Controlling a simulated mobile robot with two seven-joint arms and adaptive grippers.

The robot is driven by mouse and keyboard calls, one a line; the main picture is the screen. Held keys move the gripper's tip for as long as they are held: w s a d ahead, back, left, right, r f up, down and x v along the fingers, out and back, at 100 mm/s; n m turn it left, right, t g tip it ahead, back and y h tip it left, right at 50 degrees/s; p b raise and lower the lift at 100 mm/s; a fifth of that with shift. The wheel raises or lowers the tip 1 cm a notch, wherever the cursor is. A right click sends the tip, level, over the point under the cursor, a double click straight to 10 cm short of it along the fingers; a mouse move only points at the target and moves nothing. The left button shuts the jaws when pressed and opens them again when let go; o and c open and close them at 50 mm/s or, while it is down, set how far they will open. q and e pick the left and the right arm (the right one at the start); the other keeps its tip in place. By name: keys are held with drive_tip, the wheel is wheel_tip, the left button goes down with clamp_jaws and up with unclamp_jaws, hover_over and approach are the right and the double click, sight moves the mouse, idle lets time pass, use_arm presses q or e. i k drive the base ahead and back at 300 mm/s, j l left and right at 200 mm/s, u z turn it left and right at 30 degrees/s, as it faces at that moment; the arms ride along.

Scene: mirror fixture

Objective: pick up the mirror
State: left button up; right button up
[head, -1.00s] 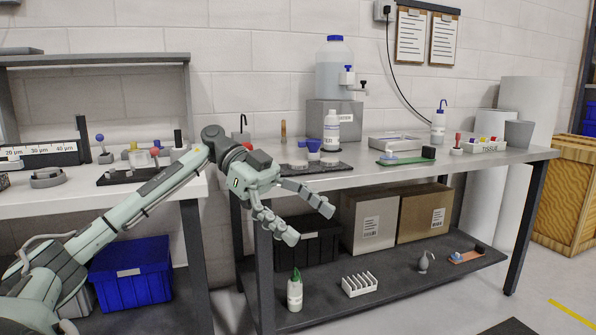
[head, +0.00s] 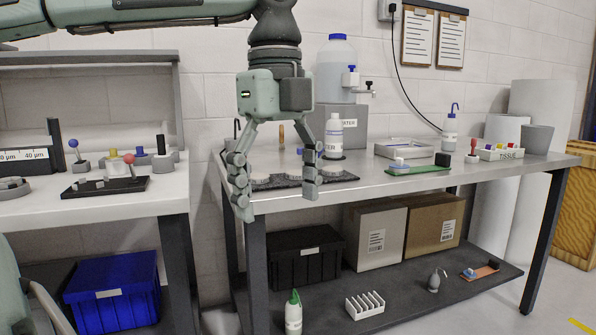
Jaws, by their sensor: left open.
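My left gripper (head: 277,198) hangs straight down in front of the right-hand bench (head: 400,185), with its two fingers spread wide and nothing between them. Behind the fingers, a dark mat (head: 345,177) lies near the front of that bench. Pale round discs (head: 261,178) sit on the mat, partly hidden by the fingers. I cannot tell for sure which thing is the mirror; one of these discs may be it. The fingertips look apart from the discs and the mat. My right gripper is not in view.
A white bottle (head: 333,137) stands behind the mat, before a grey box with a water jug (head: 337,70). A steel tray (head: 405,149) and green board (head: 420,170) lie to the right. The left bench (head: 120,205) carries a dark tray (head: 105,187). A gap separates the benches.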

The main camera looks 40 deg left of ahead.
sight(296, 174)
drive_tip(key=i+j, duration=0.6)
drive_tip(key=j, duration=0.15)
drive_tip(key=i+j, duration=0.6)
drive_tip(key=j, duration=0.2)
